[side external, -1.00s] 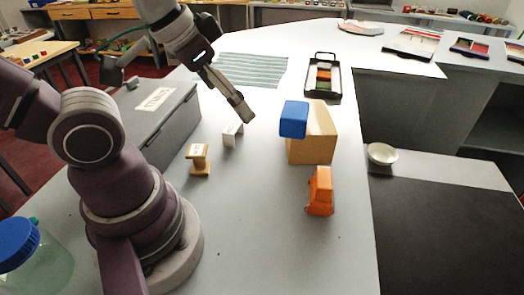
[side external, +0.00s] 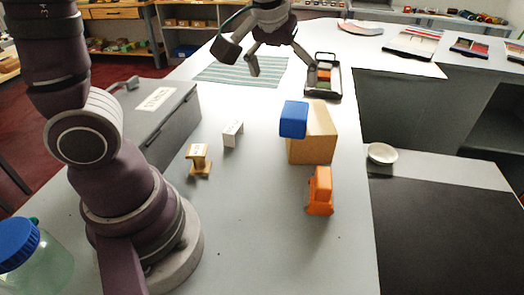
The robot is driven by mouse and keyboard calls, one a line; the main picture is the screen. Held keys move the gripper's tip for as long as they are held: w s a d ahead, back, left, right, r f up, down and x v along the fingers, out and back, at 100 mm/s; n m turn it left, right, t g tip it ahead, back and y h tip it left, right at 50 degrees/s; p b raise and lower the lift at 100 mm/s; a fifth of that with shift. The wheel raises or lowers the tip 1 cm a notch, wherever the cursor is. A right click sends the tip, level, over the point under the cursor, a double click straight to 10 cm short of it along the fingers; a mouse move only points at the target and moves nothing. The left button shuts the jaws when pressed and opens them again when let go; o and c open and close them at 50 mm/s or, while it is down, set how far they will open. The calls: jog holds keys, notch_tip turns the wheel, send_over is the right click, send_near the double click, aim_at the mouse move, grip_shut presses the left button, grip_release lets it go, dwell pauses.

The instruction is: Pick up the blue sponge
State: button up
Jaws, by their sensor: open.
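A blue block (side external: 293,119), which looks like the blue sponge, sits at the upper left of a tan box (side external: 318,150). I cannot tell whether it rests on the box or against it. My gripper (side external: 282,68) is open and empty, with its two fingers spread wide. It hangs above the counter near the striped cloth, farther back than the blue block and apart from it.
A black tray (side external: 335,90) with coloured pieces lies behind the tan box. An orange object (side external: 319,191) stands in front. A white card holder (side external: 232,134) and a wooden stand (side external: 199,160) are left.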

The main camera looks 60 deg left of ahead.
aim_at(295, 111)
jog(key=w+f+n, duration=0.1)
jog(key=w+f, duration=0.1)
jog(key=w+n+y, duration=0.1)
jog(key=w, duration=0.1)
jog(key=shift+a+f+n+g, duration=0.1)
jog(key=shift+f+n+g, duration=0.2)
jog(key=shift+f, duration=0.1)
jog(key=x, duration=1)
jog(key=shift+s+a, duration=0.25)
jog(key=shift+a, duration=0.05)
jog(key=c, duration=1.1)
jog(key=shift+r, duration=0.25)
notch_tip(295, 111, up, 9)
jog(key=shift+s+d+f, duration=0.1)
jog(key=s+d+f, duration=0.2)
jog(key=s+f, duration=0.2)
jog(key=s, duration=0.7)
jog(key=w, duration=0.5)
jog(key=w+a+f, duration=0.1)
jog(key=w, duration=0.4)
jog(key=w+a, duration=0.1)
jog(key=w, duration=0.4)
jog(key=shift+w+a+f, duration=0.1)
jog(key=shift+w+f, duration=0.1)
jog(key=shift+f, duration=1.8)
